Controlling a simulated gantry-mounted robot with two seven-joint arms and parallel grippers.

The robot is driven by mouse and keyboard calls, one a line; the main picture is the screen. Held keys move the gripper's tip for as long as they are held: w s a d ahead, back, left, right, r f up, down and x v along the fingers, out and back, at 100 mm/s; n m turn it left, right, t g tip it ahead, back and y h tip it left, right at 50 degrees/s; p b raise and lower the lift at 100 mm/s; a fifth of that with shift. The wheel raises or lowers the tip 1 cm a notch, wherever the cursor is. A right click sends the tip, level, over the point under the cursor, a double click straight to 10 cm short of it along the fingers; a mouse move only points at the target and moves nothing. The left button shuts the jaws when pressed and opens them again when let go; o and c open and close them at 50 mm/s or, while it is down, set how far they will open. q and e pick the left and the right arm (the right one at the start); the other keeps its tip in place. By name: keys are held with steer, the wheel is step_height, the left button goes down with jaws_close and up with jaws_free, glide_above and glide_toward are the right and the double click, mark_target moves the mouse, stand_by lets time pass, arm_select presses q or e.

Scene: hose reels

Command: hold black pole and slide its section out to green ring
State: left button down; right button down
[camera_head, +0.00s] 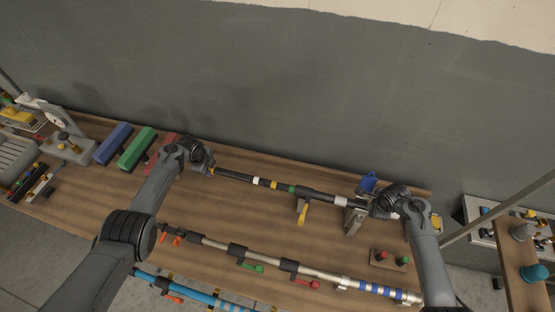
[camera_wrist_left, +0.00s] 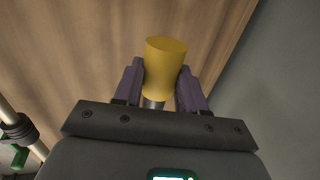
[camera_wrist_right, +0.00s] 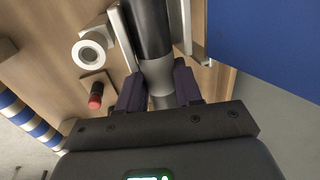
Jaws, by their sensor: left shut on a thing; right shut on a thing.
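The black pole (camera_head: 318,195) lies across the back of the table, its thinner section (camera_head: 235,176) reaching left. This section shows a white ring (camera_head: 258,181), a yellow ring (camera_head: 274,185) and a green ring (camera_head: 291,188), the green one close to the thicker part. My left gripper (camera_head: 210,170) is shut on the yellow end (camera_wrist_left: 166,66) of the section; in the left wrist view the end sits between the fingers (camera_wrist_left: 160,90). My right gripper (camera_head: 374,211) is shut on the pole's other end; the right wrist view shows a grey part of it (camera_wrist_right: 158,76) between the fingers (camera_wrist_right: 159,88).
A yellow-handled clamp (camera_head: 302,212) and a metal bracket (camera_head: 354,220) stand by the pole. A brown-silver pole (camera_head: 265,262) and a blue pole (camera_head: 200,294) lie nearer. Blue (camera_head: 113,143) and green (camera_head: 137,148) blocks lie left. A button box (camera_head: 390,260) is at the right.

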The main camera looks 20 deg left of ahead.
arm_select(q)
steer(key=c, duration=0.6)
jaws_free()
steer(key=shift+r, duration=0.15)
steer(key=v, duration=1.1)
steer(key=shift+s+r, duration=0.15)
steer(key=shift+r, duration=0.25)
arm_select(e)
steer(key=c, duration=0.7)
jaws_free()
